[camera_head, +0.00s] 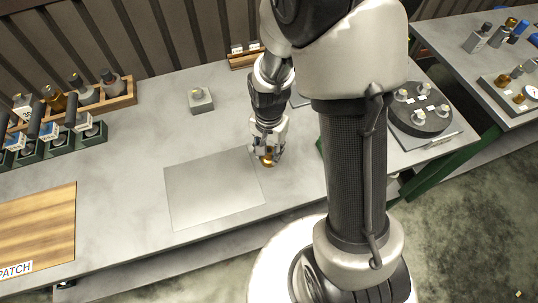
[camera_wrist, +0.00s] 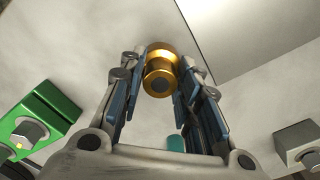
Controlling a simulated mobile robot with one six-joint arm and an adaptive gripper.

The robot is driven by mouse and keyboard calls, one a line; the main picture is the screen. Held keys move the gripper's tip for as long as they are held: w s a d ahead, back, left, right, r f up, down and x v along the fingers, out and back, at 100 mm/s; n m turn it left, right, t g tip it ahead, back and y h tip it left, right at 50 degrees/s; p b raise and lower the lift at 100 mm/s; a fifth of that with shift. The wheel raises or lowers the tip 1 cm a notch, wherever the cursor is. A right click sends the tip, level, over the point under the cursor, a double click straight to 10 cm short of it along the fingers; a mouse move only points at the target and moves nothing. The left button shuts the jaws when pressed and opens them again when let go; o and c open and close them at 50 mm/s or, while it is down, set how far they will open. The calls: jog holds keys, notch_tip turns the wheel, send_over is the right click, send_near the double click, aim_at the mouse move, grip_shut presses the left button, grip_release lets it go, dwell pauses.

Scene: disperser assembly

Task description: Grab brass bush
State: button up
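The brass bush (camera_wrist: 160,72) is a small gold cylinder with a wider collar and a dark centre at its near end. In the wrist view it sits between the tips of my gripper (camera_wrist: 164,64), one finger on each side. The fingers appear very close to its sides, but I cannot tell whether they touch it. In the head view the bush (camera_head: 267,160) shows just below my gripper (camera_head: 267,154), by the right edge of the grey sheet. I cannot tell whether it rests on the table or is raised.
A flat grey sheet (camera_head: 212,190) lies left of my gripper. A small grey block (camera_head: 201,100) stands behind it. Racks with bottles (camera_head: 90,96) fill the back left. A wooden board (camera_head: 40,228) lies front left. A round dark fixture (camera_head: 420,112) stands right. A green block (camera_wrist: 38,122) shows in the wrist view.

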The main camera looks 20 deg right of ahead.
grip_shut()
jog(key=shift+r, duration=0.1)
